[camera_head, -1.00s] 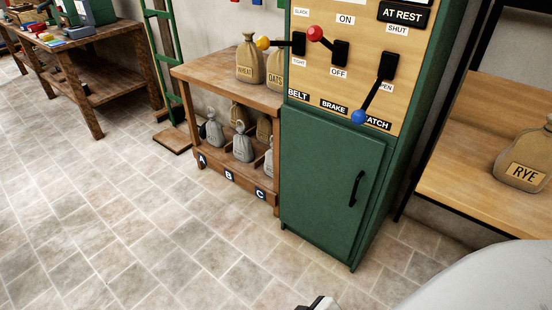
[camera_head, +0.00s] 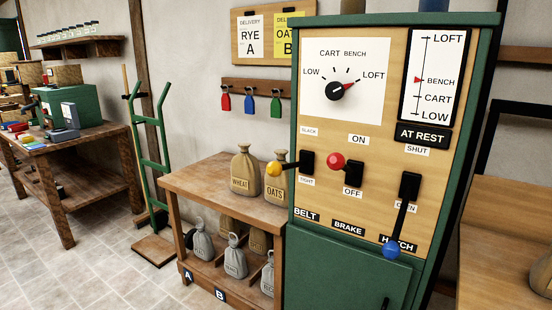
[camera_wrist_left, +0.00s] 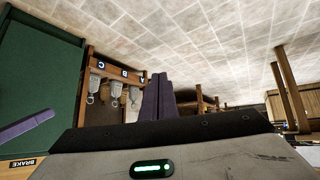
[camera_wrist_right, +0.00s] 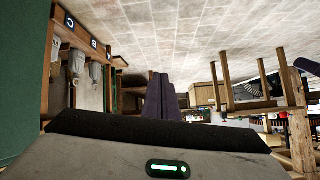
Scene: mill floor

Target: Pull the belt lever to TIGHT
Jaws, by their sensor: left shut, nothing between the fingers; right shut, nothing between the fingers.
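The belt lever has a yellow knob (camera_head: 273,169) that sticks out to the left of its black mount (camera_head: 307,162) on the wooden panel. A SLACK label (camera_head: 309,131) is above the mount and a TIGHT label (camera_head: 306,181) below it. The BELT label (camera_head: 306,215) is lower down. From this angle I cannot tell exactly where the lever stands. My left gripper (camera_wrist_left: 157,97) is shut and empty in the left wrist view. My right gripper (camera_wrist_right: 161,97) is shut and empty in the right wrist view. Neither gripper shows in the head view.
The brake lever's red knob (camera_head: 337,161) is just right of the belt lever. The hatch lever's blue knob (camera_head: 391,250) hangs down further right. A wooden bench (camera_head: 205,178) with sacks stands left of the green cabinet (camera_head: 340,270). The tiled floor (camera_head: 90,270) has free room.

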